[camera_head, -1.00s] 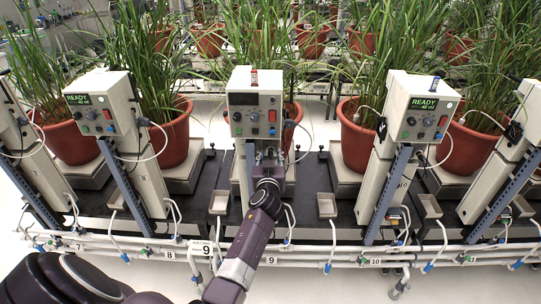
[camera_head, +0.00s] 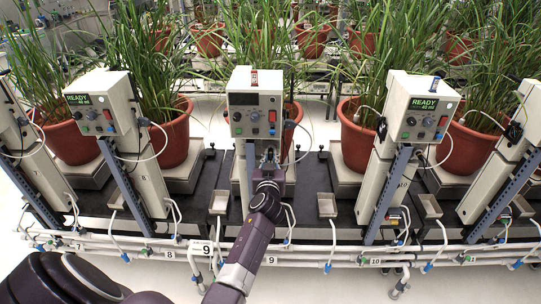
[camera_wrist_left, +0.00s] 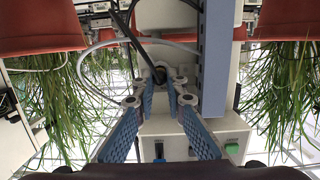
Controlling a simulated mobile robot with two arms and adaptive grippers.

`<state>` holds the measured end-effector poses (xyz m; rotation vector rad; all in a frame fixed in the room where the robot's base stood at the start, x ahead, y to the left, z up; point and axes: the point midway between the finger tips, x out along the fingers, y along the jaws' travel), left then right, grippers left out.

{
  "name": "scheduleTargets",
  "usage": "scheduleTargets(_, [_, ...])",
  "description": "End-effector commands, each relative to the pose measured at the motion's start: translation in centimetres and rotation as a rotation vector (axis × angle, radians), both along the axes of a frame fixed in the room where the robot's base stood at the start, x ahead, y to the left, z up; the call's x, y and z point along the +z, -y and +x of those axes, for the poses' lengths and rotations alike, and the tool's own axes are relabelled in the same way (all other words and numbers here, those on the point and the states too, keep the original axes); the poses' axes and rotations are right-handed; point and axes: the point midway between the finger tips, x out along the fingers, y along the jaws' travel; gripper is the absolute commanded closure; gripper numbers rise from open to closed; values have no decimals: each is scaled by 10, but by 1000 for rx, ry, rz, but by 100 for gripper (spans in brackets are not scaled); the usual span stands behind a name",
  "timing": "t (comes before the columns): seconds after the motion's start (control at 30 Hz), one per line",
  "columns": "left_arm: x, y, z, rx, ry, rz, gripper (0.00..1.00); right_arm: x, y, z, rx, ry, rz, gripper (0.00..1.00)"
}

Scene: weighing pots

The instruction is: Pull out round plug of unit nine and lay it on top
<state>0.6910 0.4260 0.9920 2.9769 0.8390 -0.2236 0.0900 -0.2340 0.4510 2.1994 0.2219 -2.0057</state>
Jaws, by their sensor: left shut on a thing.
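Unit nine (camera_head: 256,115) is a pale control box on a post at the middle of the head view, with a dark display and a red-topped switch on its roof. My left gripper (camera_head: 268,156) is just below its front. In the left wrist view, the left gripper (camera_wrist_left: 160,84) is shut on a dark round plug (camera_wrist_left: 158,74) with a black cable running from it. The fingertips partly cover the plug, and I cannot tell whether it is still seated in a socket. My right gripper is not in view.
Unit eight (camera_head: 101,103) at left and unit ten (camera_head: 422,108) at right show READY on green displays. Potted plants (camera_head: 355,135) stand behind the units. White pipes (camera_head: 330,254) with hoses run along the front. A blue-grey post (camera_wrist_left: 213,60) stands close beside the gripper.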

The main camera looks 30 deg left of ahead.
Motion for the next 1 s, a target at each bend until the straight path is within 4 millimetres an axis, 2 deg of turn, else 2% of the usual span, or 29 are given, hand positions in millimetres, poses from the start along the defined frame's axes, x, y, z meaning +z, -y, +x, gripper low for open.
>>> scheduleTargets(1.0, [1, 10, -16, 0, 0, -1, 100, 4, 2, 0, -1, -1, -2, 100])
